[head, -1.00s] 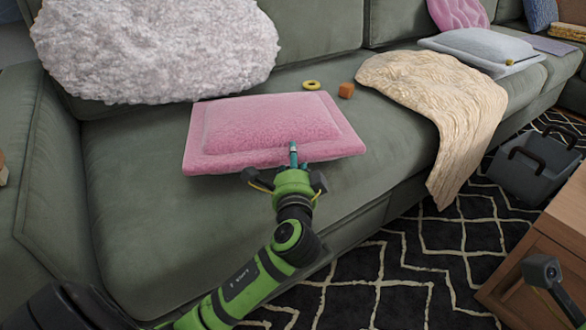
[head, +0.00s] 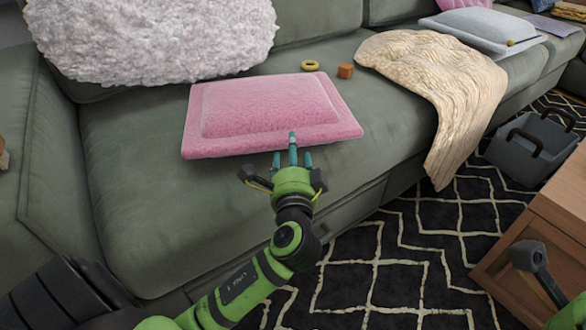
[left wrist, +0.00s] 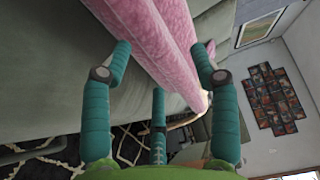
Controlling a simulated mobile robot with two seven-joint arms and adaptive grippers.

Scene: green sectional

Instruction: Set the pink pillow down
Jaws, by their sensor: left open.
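The pink pillow (head: 255,105) lies flat on the green sofa seat, in front of the fluffy white cushion. My left gripper (head: 292,152) is at the pillow's front edge, with its teal fingers spread. One fingertip overlaps that edge in the head view. In the left wrist view, the pillow's pink edge (left wrist: 150,40) shows beyond the open fingers (left wrist: 160,75), and nothing is clamped between them. Of my right arm, only a piece shows at the lower right of the head view; its fingers are out of frame.
The fluffy white cushion (head: 150,38) leans on the backrest. A yellow ring (head: 310,65) and a small orange-brown block (head: 345,71) lie behind the pillow. A cream blanket (head: 430,90) drapes over the seat to the right. The seat (head: 130,200) left of my gripper is clear.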

